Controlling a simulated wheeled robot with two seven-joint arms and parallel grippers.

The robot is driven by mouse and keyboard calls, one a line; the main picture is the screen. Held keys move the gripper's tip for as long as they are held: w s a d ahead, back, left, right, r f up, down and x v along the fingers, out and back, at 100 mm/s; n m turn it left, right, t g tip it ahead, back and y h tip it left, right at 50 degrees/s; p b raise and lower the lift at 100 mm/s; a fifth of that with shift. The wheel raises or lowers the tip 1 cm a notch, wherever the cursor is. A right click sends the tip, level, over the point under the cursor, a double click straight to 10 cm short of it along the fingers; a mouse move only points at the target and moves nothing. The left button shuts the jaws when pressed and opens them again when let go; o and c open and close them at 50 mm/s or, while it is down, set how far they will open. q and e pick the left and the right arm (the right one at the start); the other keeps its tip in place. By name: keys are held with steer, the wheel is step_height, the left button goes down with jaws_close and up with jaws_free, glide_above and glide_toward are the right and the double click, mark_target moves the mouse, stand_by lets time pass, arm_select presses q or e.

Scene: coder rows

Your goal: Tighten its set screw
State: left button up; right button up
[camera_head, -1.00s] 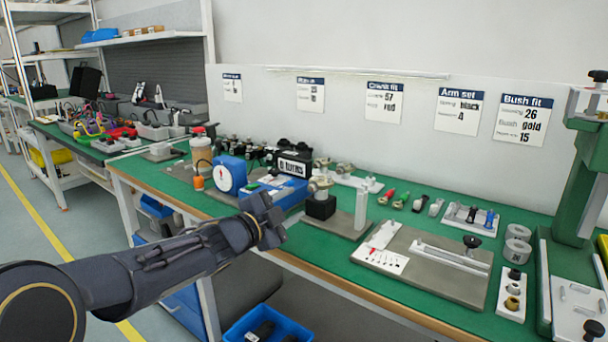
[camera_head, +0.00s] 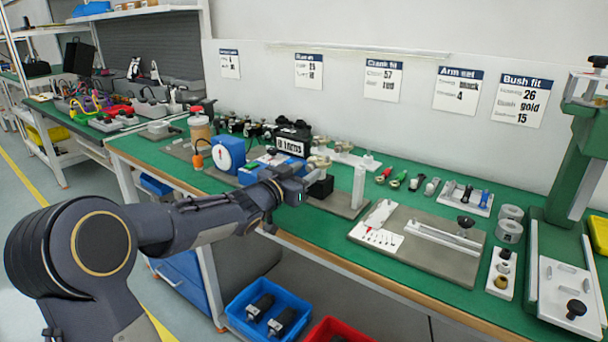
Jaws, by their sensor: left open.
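My left gripper (camera_head: 296,186) is at the front edge of the green bench, open. It is just left of a black block (camera_head: 321,187) with a brass-coloured part (camera_head: 318,163) on top. The gripper overlaps the block's left side, and I cannot tell whether they touch. The block stands on a grey plate (camera_head: 343,205) with a white upright post (camera_head: 359,186). No set screw can be made out at this size. My right gripper is not in view.
A blue gauge box (camera_head: 228,157) and a black labelled box (camera_head: 294,140) stand behind the gripper. To the right are a grey fixture plate (camera_head: 455,262), a bush tray (camera_head: 501,272) and a green press (camera_head: 573,150). Blue (camera_head: 266,307) and red (camera_head: 338,331) bins sit below the bench.

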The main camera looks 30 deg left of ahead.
arm_select(q)
steer(key=shift+w, duration=0.2)
steer(key=shift+c, duration=0.3)
jaws_close()
steer(key=shift+m, duration=0.9)
steer(key=shift+o, duration=0.3)
jaws_free()
steer(key=shift+s, duration=0.1)
